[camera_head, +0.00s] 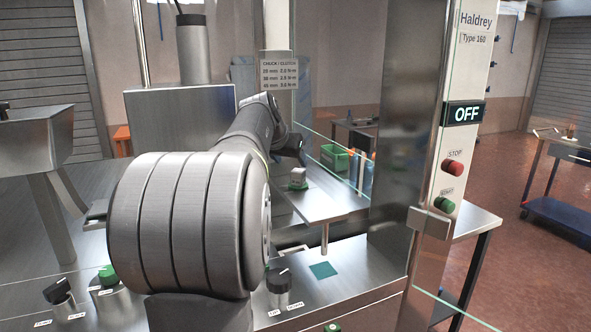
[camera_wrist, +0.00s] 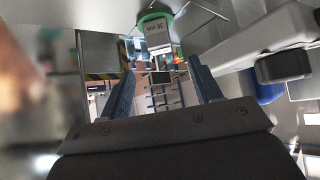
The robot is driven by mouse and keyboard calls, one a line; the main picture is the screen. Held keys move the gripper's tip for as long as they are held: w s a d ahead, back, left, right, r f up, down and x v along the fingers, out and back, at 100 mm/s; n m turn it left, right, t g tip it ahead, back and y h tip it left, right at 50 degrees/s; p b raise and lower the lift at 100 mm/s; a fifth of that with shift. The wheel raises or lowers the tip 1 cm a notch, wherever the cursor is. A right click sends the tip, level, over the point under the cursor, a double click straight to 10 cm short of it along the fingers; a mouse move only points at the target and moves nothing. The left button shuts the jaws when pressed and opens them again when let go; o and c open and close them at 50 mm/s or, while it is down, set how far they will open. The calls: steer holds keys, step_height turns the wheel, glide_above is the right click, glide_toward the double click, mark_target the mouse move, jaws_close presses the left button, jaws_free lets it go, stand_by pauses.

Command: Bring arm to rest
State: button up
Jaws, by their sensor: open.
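My arm (camera_head: 235,140) stretches away from the camera in the head view, with its large rounded joint in the foreground. Its far end is near the chuck and clutch label, above the steel machine deck; the jaws cannot be made out there. In the wrist view my gripper (camera_wrist: 160,68) shows two dark blue-grey fingers spread apart, with nothing between them. I cannot tell whether anything touches the fingers.
A machine column (camera_head: 455,130) carries an OFF display (camera_head: 464,114), a red stop button (camera_head: 452,168) and a green start button (camera_head: 444,204). Clear guard panels stand right of my arm. Knobs (camera_head: 59,291) line the front deck. A teal square (camera_head: 323,270) lies on bare steel.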

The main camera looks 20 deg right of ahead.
mark_target(297, 171)
steer(key=v, duration=0.6)
steer(key=x, duration=1.7)
steer(key=v, duration=1.7)
steer(key=x, duration=1.7)
steer(key=shift+f, duration=0.1)
step_height(297, 171, up, 9)
steer(key=shift+f, duration=0.15)
